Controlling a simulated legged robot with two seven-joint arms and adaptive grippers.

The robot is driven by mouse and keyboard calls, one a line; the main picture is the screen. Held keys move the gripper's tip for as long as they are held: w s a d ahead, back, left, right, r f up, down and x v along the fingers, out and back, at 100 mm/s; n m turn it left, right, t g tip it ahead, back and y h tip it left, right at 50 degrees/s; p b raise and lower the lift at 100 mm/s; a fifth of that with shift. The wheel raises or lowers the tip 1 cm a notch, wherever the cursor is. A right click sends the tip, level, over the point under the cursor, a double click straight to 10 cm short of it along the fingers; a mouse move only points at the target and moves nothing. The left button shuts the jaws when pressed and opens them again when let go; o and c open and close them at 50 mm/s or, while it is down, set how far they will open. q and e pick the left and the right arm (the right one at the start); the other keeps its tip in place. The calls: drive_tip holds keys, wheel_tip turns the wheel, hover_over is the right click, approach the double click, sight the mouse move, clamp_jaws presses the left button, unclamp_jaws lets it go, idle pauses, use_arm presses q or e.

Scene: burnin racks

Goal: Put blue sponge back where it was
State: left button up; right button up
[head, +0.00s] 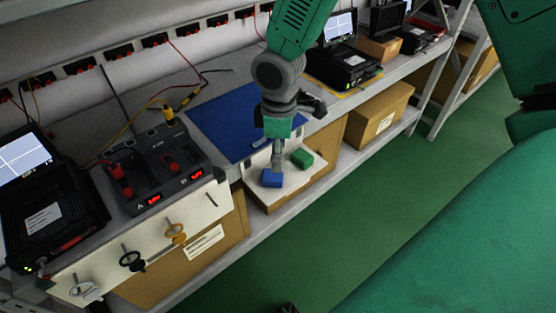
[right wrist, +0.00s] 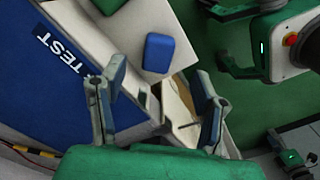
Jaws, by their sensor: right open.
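My right gripper (head: 277,162) points down close to the blue sponge. In the right wrist view its two fingers (right wrist: 160,76) are spread and empty. The blue sponge (right wrist: 158,53) shows just beyond the fingertips there, not held. Whether a finger touches it I cannot tell. A green block edge (right wrist: 107,5) shows at the top. My left gripper is not seen.
A blue mat (head: 235,121), marked TEST in the wrist view (right wrist: 50,75), lies behind the board. A dark power supply (head: 155,168) and a laptop unit (head: 45,215) stand to the left. A black device (head: 343,66) stands to the right. Green floor (head: 330,225) is clear.

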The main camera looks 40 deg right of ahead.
sight(279, 174)
wheel_tip(279, 174, up, 4)
drive_tip(key=p, duration=0.1)
drive_tip(key=s+a+f+m+y, duration=0.1)
drive_tip(key=s+a+f+m, duration=0.25)
drive_tip(key=s+f, duration=0.7)
drive_tip(key=s+d+f+m, duration=0.1)
drive_tip(key=s+f+m, duration=0.1)
drive_tip(key=s+f, duration=0.2)
drive_tip(key=s+d+f+m+h, duration=0.1)
drive_tip(key=s+d+f+m, duration=0.1)
drive_tip(key=s, duration=0.5)
wheel_tip(279, 174, down, 3)
drive_tip(key=shift+s+d+r+m+t, duration=0.15)
drive_tip(key=shift+d+m+t, duration=0.15)
drive_tip(key=shift+m, duration=0.55)
wheel_tip(279, 174, up, 6)
drive_tip(key=p, duration=0.6)
idle(0.4)
